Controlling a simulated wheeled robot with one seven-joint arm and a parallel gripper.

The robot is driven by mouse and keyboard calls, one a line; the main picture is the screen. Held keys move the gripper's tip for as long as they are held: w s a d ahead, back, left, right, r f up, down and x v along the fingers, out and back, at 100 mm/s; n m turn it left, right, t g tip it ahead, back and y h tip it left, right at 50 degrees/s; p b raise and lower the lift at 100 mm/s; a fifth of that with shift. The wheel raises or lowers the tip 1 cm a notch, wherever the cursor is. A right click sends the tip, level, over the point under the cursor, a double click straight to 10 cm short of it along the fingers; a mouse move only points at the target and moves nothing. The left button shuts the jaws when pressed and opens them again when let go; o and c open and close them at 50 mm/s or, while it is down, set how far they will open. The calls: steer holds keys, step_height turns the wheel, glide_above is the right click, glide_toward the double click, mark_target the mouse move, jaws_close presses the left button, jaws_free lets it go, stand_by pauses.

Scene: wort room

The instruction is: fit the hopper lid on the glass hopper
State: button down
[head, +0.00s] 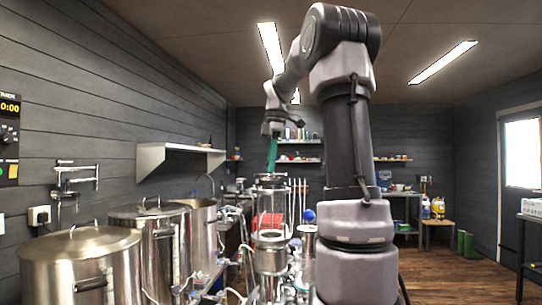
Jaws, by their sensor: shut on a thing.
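My gripper (272,130) is high in the middle of the head view, pointing down and shut on a narrow green thing. This green thing, probably the hopper lid (272,153), hangs below the fingers, long side close to upright and slightly tilted. Its full shape does not show from here. Below it stands a clear upright cylinder with a metal rim, probably the glass hopper (270,205). The green thing's lower end appears just above the rim in the picture. I cannot tell the gap or whether they touch.
Large steel kettles (80,265) with lids stand at the left. Crowded metal and glass equipment surrounds the hopper. A blue ball (309,215) is close on its right. Open wooden floor (465,280) lies at the right.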

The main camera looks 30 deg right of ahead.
steer(key=shift+f, duration=0.75)
steer(key=shift+f, duration=0.55)
stand_by(1.0)
steer(key=c, duration=0.8)
jaws_free()
steer(key=r, duration=0.3)
steer(key=d+r, duration=0.1)
steer(key=r, duration=0.7)
steer(key=shift+s+d, duration=0.2)
steer(key=shift+s, duration=0.05)
steer(key=shift+a, duration=0.1)
